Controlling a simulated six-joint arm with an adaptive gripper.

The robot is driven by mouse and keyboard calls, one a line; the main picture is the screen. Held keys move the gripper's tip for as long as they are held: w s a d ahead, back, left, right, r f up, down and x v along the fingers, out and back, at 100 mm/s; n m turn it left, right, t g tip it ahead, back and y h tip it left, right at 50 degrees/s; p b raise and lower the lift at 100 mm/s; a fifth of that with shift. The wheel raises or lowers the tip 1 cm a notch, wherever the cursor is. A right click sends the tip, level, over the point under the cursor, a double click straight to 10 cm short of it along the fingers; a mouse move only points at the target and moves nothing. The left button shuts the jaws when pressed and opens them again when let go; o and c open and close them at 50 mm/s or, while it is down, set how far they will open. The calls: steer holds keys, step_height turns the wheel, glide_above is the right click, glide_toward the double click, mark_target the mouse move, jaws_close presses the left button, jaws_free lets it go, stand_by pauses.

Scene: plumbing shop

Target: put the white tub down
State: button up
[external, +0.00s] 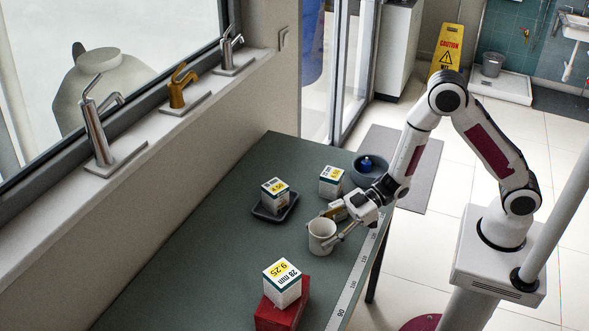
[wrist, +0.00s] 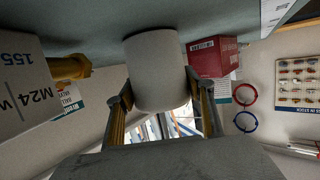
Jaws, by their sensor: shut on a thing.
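The white tub (external: 321,237) is a plain cup-like container over the grey-green table (external: 225,235), near its right side. In the wrist view the tub (wrist: 155,70) fills the middle, between the two fingers. My gripper (external: 333,227) is shut on the tub, reaching from the right with one finger on each side; the fingers also show in the wrist view (wrist: 157,92). The tub looks roughly upright and close to the table top. I cannot tell whether its base touches the table.
A labelled box (external: 282,275) sits on a red block (external: 283,309) in front. Another box (external: 274,192) sits on a dark tray (external: 262,213), with a third box (external: 331,179) and a dark bowl (external: 354,172) behind. The table left of the tub is clear.

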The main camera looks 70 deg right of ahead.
steer(key=shift+f, duration=0.15)
steer(key=o, duration=0.9)
steer(key=shift+r, duration=0.2)
steer(key=shift+v, duration=6.05)
steer(key=shift+w, duration=0.1)
